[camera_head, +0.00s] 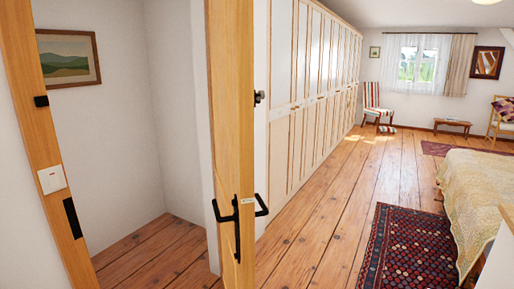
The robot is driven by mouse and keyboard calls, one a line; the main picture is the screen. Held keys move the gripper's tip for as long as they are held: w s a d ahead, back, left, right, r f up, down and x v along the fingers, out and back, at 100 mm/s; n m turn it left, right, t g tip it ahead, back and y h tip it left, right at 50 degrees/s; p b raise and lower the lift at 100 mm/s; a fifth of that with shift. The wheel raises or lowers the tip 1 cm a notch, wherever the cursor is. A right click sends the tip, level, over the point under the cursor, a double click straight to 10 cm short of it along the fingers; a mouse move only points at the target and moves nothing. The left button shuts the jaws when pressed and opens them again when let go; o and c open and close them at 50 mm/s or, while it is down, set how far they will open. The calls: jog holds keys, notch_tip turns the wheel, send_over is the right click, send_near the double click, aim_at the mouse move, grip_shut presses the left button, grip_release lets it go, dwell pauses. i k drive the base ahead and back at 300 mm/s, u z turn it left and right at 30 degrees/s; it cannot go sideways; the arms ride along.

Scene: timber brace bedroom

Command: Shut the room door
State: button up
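The room door (231,110) stands open and is seen almost edge-on, its wooden edge upright in the middle-left of the head view. A black lever handle (262,206) sticks out on its right side, and another black lever (222,212) on its left side. A dark latch plate sits on the edge between them. The wooden door frame (38,120) is at the far left, with a black strike plate (71,217). A wide gap shows between the frame and the door edge. My gripper is not in view.
Through the gap are a plank floor and a framed landscape picture (69,57). A light switch (51,179) is on the frame. Tall wardrobes (308,90) line the wall right of the door. A patterned rug (405,245) and bed (478,190) are at right. Plank floor between is clear.

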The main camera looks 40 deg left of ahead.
aim_at(232, 96)
jog(key=u, duration=0.15)
jog(key=i, duration=0.9)
jog(key=u, duration=0.9)
jog(key=i, duration=0.55)
jog(key=u, duration=0.35)
